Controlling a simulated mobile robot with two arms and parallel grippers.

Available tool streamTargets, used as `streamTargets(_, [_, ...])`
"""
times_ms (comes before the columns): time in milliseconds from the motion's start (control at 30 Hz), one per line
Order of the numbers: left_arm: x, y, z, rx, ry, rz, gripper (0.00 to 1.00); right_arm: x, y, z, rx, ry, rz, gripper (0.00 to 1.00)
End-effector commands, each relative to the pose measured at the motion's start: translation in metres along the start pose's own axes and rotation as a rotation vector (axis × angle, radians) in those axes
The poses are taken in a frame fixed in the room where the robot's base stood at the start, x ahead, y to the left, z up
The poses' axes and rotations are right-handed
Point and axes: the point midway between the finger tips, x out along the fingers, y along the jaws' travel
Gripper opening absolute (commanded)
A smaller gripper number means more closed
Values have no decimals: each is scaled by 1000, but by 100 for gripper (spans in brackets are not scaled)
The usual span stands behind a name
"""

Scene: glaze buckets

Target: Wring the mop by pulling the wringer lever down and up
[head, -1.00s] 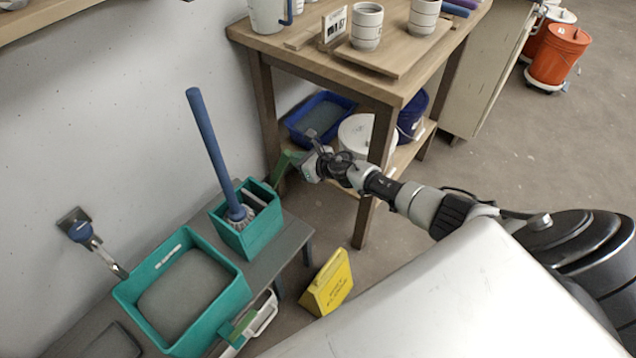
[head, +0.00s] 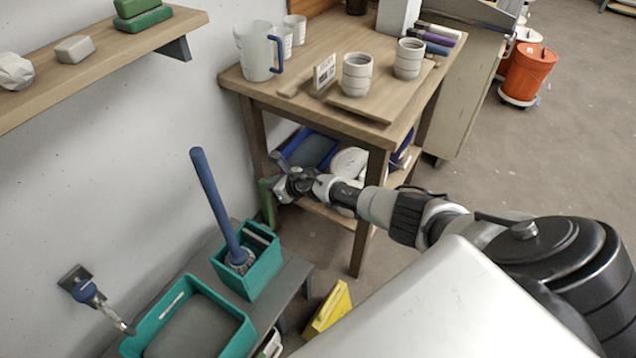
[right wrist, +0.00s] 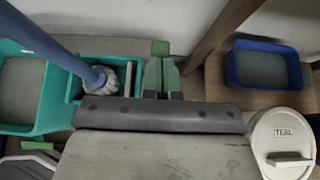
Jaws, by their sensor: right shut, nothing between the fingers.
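The mop has a blue handle (head: 217,205) that leans to the upper left. Its grey head sits in a small teal wringer bucket (head: 262,275). A pale bar (head: 258,239) lies across the right of this bucket; I cannot tell whether it is the wringer lever. My right gripper (head: 268,215) is shut and empty, its green fingers pointing down, right of and behind the bucket. In the right wrist view the fingers (right wrist: 161,80) are to the right of the pale bar (right wrist: 128,78), apart from it. A green block (right wrist: 160,47) shows just past the fingertips. My left gripper is not in view.
A larger teal tray (head: 240,335) stands left of the bucket on a grey bench (head: 290,280). A wooden table (head: 300,60) with cups stands behind my right arm, its legs close by. A yellow sign (head: 328,308) is on the floor. A white TEAL-labelled bucket (right wrist: 282,140) is at right.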

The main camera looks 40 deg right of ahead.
Motion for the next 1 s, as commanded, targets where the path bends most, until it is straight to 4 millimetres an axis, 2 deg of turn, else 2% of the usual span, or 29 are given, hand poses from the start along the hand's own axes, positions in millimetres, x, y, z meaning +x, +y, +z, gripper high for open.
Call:
streamTargets(333, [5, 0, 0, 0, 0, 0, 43, 14, 0, 12, 0, -1, 1, 0])
streamTargets(800, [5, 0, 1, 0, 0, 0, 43, 14, 0, 16, 0, -7, -1, 0])
streamTargets(1000, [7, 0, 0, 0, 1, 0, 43, 10, -6, 12, -1, -5, -2, 0])
